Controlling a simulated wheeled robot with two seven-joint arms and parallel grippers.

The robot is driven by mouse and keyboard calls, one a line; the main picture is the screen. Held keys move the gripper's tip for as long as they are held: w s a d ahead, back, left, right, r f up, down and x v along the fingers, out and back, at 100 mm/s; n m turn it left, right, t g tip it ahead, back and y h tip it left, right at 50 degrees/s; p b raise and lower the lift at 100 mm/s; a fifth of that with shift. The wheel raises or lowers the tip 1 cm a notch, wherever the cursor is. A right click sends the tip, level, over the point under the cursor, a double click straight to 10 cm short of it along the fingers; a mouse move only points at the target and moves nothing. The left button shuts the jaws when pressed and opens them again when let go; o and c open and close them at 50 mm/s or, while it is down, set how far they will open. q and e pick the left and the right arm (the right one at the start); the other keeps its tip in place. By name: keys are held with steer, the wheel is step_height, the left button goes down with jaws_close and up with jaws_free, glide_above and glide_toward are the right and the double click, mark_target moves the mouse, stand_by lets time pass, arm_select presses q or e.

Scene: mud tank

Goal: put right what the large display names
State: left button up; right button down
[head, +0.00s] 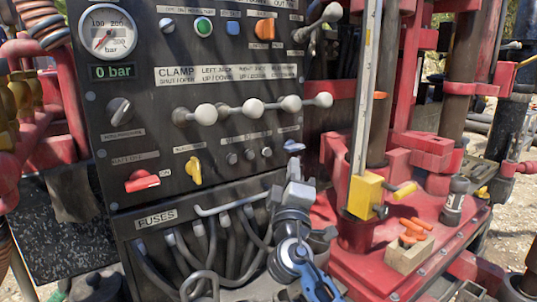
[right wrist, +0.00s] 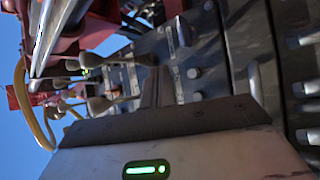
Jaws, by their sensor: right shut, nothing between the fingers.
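In the head view a black control panel (head: 140,100) fills the left and middle. Its small display (head: 112,71) reads "0 bar", and the gauge (head: 108,31) above has its needle low. No large display shows. A row of pale-knobbed levers (head: 253,108) runs across the panel, with a red battery switch (head: 142,181) and a yellow switch (head: 193,170) below. My right gripper (head: 295,170) is shut and empty, in front of the panel's lower right corner. In the right wrist view its shut fingers (right wrist: 158,88) point toward the sideways-looking panel; contact cannot be told.
A fuse box (head: 158,220) with grey cables and a handle lies below the panel. Red pipes (head: 18,140) crowd the left.

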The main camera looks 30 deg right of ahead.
mark_target(267, 152)
arm_select(q)
steer(key=shift+w+d+f+b, duration=0.15)
steer(key=shift+w+f+b, duration=0.1)
steer(key=shift+b, duration=0.85)
arm_select(e)
steer(key=w, duration=0.6)
steer(key=shift+w+a, duration=0.15)
steer(key=shift+a, duration=0.1)
arm_select(q)
steer(key=shift+r, duration=0.1)
steer(key=shift+s+f, duration=0.15)
steer(key=shift+f, duration=0.1)
steer(key=shift+r, duration=0.2)
steer(key=shift+f, duration=0.15)
steer(key=shift+f+b, duration=0.4)
steer(key=shift+b, duration=0.05)
arm_select(e)
steer(key=shift+w, duration=0.4)
